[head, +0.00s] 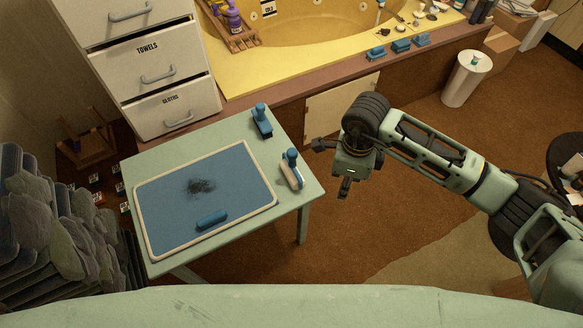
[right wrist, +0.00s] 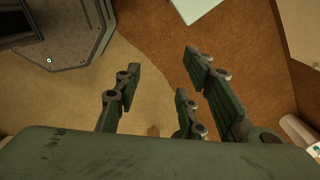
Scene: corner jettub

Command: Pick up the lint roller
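On the small pale-green table (head: 228,140) stands a blue-handled tool with a whitish body (head: 291,170), near the right edge; it looks most like the lint roller. A second blue tool (head: 262,121) stands at the back right of the table. A blue block-like piece (head: 211,218) lies on the blue mat, beside a dark patch of lint or hair (head: 201,186). My right gripper (head: 331,168) is right of the table, apart from the tools. In the right wrist view its fingers (right wrist: 160,75) are spread and empty above the floor. My left gripper is not in view.
A blue mat with a pale rim (head: 142,219) covers much of the table. White drawers (head: 160,72) stand behind left, grey stacked slabs (head: 50,215) at left. The yellow tub (head: 290,62) is behind, a white bin (head: 466,78) at back right. Brown floor right of the table is open.

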